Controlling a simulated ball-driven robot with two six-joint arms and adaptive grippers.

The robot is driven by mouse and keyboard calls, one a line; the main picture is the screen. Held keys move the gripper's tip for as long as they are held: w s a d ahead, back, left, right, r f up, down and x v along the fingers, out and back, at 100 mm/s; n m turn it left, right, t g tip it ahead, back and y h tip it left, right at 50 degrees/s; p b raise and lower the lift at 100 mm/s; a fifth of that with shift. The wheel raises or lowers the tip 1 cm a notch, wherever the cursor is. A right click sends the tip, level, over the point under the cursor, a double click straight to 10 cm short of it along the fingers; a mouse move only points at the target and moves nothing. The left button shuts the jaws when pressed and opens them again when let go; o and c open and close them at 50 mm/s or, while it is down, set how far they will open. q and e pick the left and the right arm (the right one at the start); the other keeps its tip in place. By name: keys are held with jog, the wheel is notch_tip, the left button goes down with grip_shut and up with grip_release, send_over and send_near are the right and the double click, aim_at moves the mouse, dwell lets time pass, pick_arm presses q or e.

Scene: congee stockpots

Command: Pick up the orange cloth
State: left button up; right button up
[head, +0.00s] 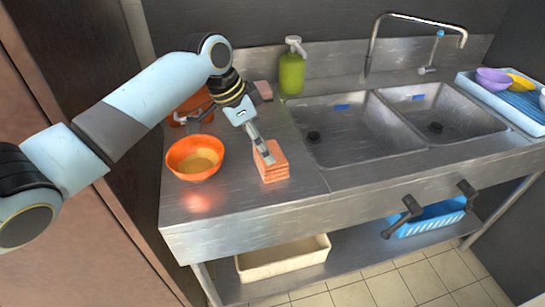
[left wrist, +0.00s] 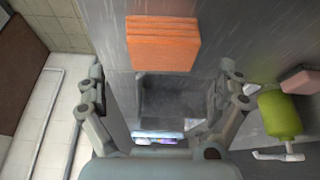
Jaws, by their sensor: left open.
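The orange cloth (head: 274,172) is a folded, layered stack lying on the steel counter (head: 235,205), just left of the sink. My left gripper (head: 262,155) points down at it, with its fingertips over or very close to the cloth's upper edge; I cannot tell whether they touch. In the left wrist view the cloth (left wrist: 163,43) shows whole, ahead of the spread fingers of my left gripper (left wrist: 163,80). The fingers are open, with nothing held between them. My right gripper is not in view.
An orange bowl (head: 195,158) with yellowish contents stands left of the cloth. Behind are a green soap bottle (head: 291,72) and a pink sponge (head: 263,90). The sink basins (head: 345,130) lie right, with a blue tray (head: 515,100) beyond. The counter's front is clear.

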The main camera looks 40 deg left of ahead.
pick_arm(q)
jog(key=shift+x, duration=0.85)
jog(key=x, duration=0.4)
jog(key=shift+w+d+f+p, duration=0.1)
jog(key=shift+w+f+p, duration=0.1)
jog(key=shift+p, duration=0.2)
jog(key=shift+f, duration=0.15)
jog(key=shift+c, duration=1.2)
jog(key=c, duration=0.5)
jog(key=shift+c, duration=0.7)
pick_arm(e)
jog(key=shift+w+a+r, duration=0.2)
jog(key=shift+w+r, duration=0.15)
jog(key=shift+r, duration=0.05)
